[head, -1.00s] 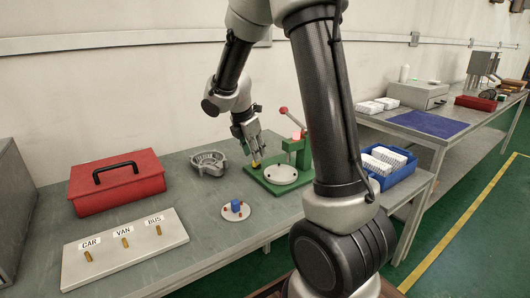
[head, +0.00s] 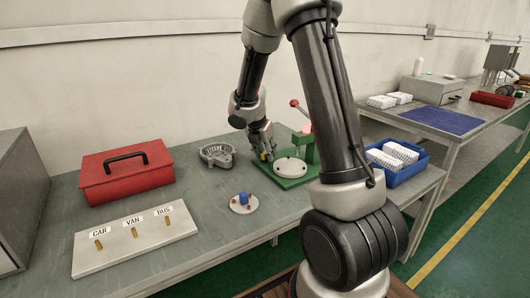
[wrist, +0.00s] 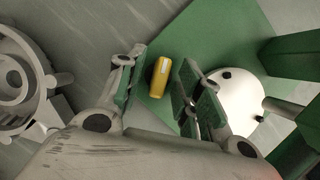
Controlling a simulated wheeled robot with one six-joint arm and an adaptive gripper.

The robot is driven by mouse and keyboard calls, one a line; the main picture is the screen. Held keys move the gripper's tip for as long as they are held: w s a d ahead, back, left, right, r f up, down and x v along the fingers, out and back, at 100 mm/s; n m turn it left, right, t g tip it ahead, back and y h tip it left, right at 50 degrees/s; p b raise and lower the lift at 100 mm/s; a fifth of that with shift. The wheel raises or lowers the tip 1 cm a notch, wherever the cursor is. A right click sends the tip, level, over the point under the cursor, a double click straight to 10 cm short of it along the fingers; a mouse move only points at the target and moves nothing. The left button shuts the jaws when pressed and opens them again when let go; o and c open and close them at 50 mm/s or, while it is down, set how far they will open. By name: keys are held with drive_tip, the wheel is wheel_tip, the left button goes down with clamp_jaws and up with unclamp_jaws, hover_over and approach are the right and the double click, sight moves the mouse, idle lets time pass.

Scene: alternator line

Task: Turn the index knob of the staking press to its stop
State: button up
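The staking press (head: 310,150) is green, with a green base, a pale round plate (head: 290,167) and a red-tipped lever (head: 294,103). Its yellow index knob (wrist: 160,77) sits on a corner of the green base, with a white mark on its top. My gripper (wrist: 158,82) is open in the wrist view, with one finger on each side of the knob and a visible gap on both sides. In the head view my gripper (head: 266,156) is low over the left part of the press base and mostly hides the knob.
A grey alternator housing (head: 217,155) stands left of the press and shows close by in the wrist view (wrist: 22,85). A disc with a blue block (head: 243,200), a red toolbox (head: 127,172) and a CAR/VAN/BUS board (head: 137,240) lie left. A blue bin (head: 396,165) stands right.

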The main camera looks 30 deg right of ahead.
clamp_jaws()
drive_tip(key=shift+m, duration=0.4)
drive_tip(key=m+g, duration=0.1)
drive_tip(key=m, duration=0.1)
drive_tip(key=m+g, duration=0.1)
drive_tip(key=m, duration=0.2)
drive_tip(key=shift+w+h, duration=0.1)
drive_tip(key=shift+h, duration=0.2)
drive_tip(key=m+g, duration=0.2)
drive_tip(key=m, duration=0.3)
drive_tip(key=shift+w+f, duration=0.1)
drive_tip(key=m+g+y, duration=0.1)
drive_tip(key=m, duration=0.2)
drive_tip(key=m+g, duration=0.1)
drive_tip(key=m, duration=0.2)
drive_tip(key=shift+w+d+m+y, duration=0.1)
drive_tip(key=shift+m+y, duration=0.3)
drive_tip(key=m+y, duration=0.1)
drive_tip(key=m, duration=0.2)
drive_tip(key=m+g+y, duration=0.1)
drive_tip(key=m, duration=0.2)
drive_tip(key=shift+d, duration=0.1)
drive_tip(key=shift+m+y, duration=0.3)
